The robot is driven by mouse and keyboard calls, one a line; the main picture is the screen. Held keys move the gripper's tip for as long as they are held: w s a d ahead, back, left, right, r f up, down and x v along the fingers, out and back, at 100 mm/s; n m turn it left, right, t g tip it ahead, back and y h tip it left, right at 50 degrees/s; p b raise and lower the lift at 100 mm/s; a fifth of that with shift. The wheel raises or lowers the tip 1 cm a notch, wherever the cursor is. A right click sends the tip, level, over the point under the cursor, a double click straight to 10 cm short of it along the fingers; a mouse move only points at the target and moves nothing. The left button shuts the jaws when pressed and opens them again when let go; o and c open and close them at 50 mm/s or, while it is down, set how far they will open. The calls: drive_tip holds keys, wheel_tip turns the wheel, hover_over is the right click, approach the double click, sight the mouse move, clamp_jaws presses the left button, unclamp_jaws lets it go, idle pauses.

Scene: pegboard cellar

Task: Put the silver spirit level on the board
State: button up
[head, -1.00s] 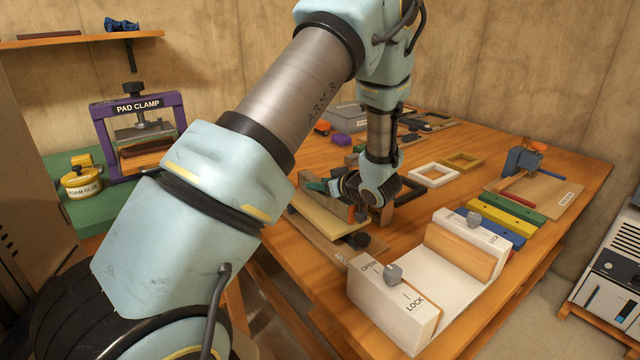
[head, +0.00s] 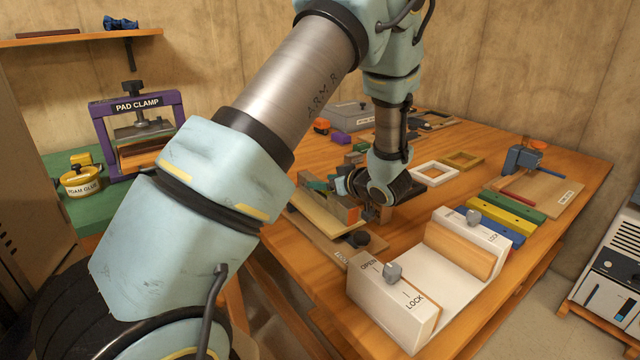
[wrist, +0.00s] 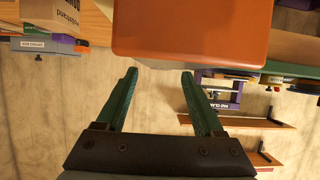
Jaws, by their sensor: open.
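My gripper (wrist: 160,100) is open in the wrist view, its two green fingers apart with nothing between them. An orange face (wrist: 190,35) fills the area just beyond the fingertips. In the head view, my wrist and green fingers are over the left part of the workbench, beside a grey-brown bar with an orange end (head: 353,215). This may be the spirit level, but my wrist partly hides it and I cannot tell. A flat tan board (head: 325,245) with a label lies below it at the bench's left edge; its label is hard to read.
A white clamp fixture (head: 400,315) marked OPEN and LOCK stands in front. Green, yellow and blue bars (head: 500,215) lie behind it, with another labelled board (head: 565,195) at the right. Empty frames (head: 435,173) lie behind my wrist. A purple pad clamp (head: 135,130) stands at left.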

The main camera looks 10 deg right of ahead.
drive_tip(key=v, duration=0.9)
drive_tip(key=shift+s+d+r+b, duration=0.1)
drive_tip(key=shift+s+r+b, duration=0.1)
drive_tip(key=shift+b, duration=0.1)
drive_tip(key=w+h, duration=0.1)
drive_tip(key=w+a, duration=0.1)
drive_tip(key=w+h, duration=0.1)
drive_tip(key=w, duration=0.1)
drive_tip(key=shift+a+r+m+g+h, duration=0.3)
drive_tip(key=shift+r, duration=0.1)
drive_tip(key=s+a+m+g+h, duration=0.1)
drive_tip(key=s+a+m+g, duration=0.1)
drive_tip(key=s+a+g, duration=0.3)
drive_tip(key=s+a+m+g+h, duration=0.2)
drive_tip(key=s+a+g, duration=0.3)
drive_tip(key=s+a, duration=0.6)
drive_tip(key=a+m, duration=0.1)
drive_tip(key=a, duration=0.7)
drive_tip(key=shift+s+m, duration=0.15)
drive_tip(key=shift+m, duration=0.15)
drive_tip(key=shift+r, duration=0.2)
wheel_tip(320, 180, up, 5)
drive_tip(key=p, duration=0.5)
